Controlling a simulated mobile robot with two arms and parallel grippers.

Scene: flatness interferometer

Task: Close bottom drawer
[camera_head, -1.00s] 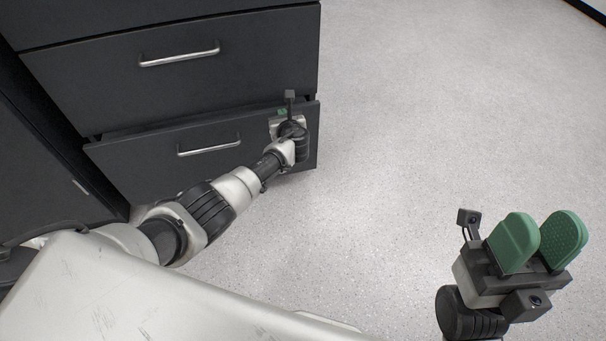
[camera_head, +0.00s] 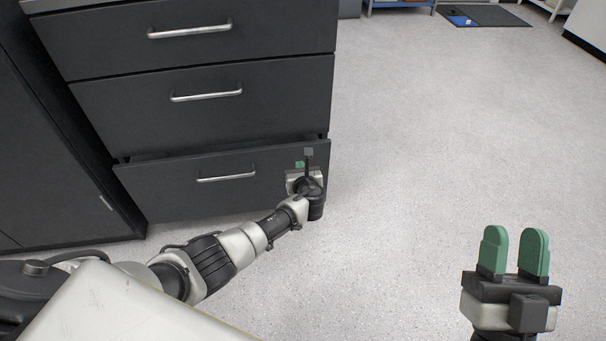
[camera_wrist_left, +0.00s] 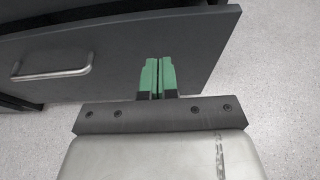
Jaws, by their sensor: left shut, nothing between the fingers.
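The bottom drawer (camera_head: 230,196) is the lowest dark grey front of the cabinet, with a silver bar handle (camera_head: 226,177). It stands slightly out, with a narrow dark gap along its top edge. My left gripper (camera_head: 301,165) is at the right end of the drawer front. In the left wrist view its green fingers (camera_wrist_left: 158,76) are shut together, empty, against or just before the front, right of the handle (camera_wrist_left: 52,66); I cannot tell whether they touch. My right gripper (camera_head: 515,252) is open and empty over the floor at the right.
Two drawers above, the middle (camera_head: 205,110) and the top (camera_head: 190,35), look shut. A dark cabinet (camera_head: 50,160) stands at the left. The speckled floor (camera_head: 420,150) to the right is clear. A dark mat (camera_head: 485,15) and blue-edged shelving lie far back.

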